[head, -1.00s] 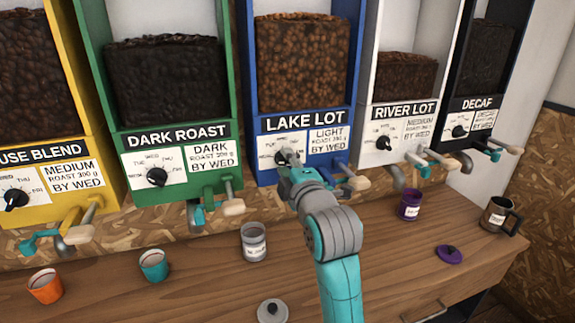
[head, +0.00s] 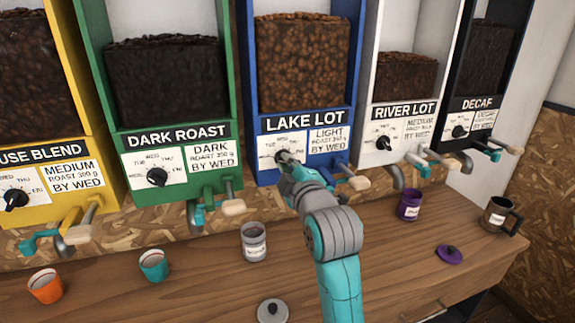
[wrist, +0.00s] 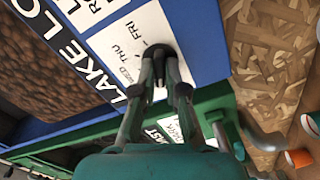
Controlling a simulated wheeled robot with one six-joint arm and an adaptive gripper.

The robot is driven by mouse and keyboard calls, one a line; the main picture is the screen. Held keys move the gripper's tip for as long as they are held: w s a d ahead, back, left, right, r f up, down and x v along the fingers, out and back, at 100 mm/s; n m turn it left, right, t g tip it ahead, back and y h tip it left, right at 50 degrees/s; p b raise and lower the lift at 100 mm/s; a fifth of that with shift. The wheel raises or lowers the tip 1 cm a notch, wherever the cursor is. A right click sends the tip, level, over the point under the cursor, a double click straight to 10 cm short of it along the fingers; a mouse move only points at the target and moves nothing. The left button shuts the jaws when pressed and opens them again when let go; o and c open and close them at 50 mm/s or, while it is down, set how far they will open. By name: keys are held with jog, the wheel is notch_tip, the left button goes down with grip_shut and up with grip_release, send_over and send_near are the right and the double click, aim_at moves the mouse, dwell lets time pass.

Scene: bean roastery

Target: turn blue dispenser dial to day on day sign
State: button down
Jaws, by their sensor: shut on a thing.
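The blue dispenser (head: 253,118) reads LAKE LOT and stands in the middle of the head view. Its sign (head: 327,140) reads LIGHT, ROAST 300 g, BY WED. Its white dial plate (head: 275,143) carries day labels. In the wrist view WED, THU and FRI show on the plate (wrist: 125,62). My gripper (head: 286,157) is at the dial, its fingers closed around the black dial knob (wrist: 161,47), which also shows between the fingertips in the wrist view. The fingers cover much of the knob, so I cannot tell which day its pointer faces.
A green dispenser (head: 193,125) stands to the left and a white one (head: 363,105) to the right, each with its own dial. Blue dispenser's lever handle (head: 358,183) is close right of my gripper. Cups and lids stand on the wooden counter (head: 200,285) below.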

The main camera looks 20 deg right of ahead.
jog(key=shift+m, duration=10.5)
jog(key=c, duration=1.2)
grip_release()
jog(key=shift+s, duration=0.1)
jog(key=s, duration=1.1)
jog(key=shift+s, duration=0.35)
